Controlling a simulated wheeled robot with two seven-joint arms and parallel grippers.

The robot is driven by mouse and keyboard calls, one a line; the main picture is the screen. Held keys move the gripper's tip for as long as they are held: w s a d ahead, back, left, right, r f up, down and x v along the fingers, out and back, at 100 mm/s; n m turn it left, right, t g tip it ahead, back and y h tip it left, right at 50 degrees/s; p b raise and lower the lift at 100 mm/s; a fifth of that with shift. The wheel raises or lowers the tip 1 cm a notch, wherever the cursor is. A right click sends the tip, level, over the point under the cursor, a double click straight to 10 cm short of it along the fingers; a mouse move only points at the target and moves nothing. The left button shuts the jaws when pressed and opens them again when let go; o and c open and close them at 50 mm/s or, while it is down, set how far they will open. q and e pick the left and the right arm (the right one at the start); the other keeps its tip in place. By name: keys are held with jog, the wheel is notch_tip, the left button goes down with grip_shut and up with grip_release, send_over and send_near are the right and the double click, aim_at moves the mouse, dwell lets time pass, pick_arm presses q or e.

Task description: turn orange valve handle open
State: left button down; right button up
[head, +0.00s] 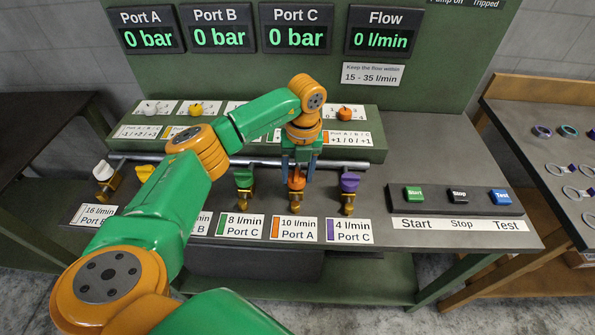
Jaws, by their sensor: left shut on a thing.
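The orange valve handle (296,183) sits on a brass valve body in the row along the pipe, behind the label "10 l/min Port A" (294,229). My left gripper (298,174) comes down on it from above, with its fingers shut on the handle. The gripper hides part of the handle, so its exact angle is hard to tell. My right gripper is not in the picture.
The green valve (244,177) and purple valve (349,182) stand close on either side. White (103,171) and yellow (144,173) valves are at the left. Start, Stop and Test buttons (458,196) are at the right. Port A, B, C and Flow displays (382,39) read 0.

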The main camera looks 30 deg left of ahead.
aim_at(299, 176)
pick_arm(q)
jog(key=shift+n, duration=0.3)
dwell(0.4)
jog(key=shift+c, duration=1.1)
grip_release()
jog(key=r, duration=0.2)
jog(key=r+b, duration=0.1)
jog(key=r, duration=0.4)
jog(key=shift+w+d, duration=0.15)
jog(key=shift+w, duration=0.1)
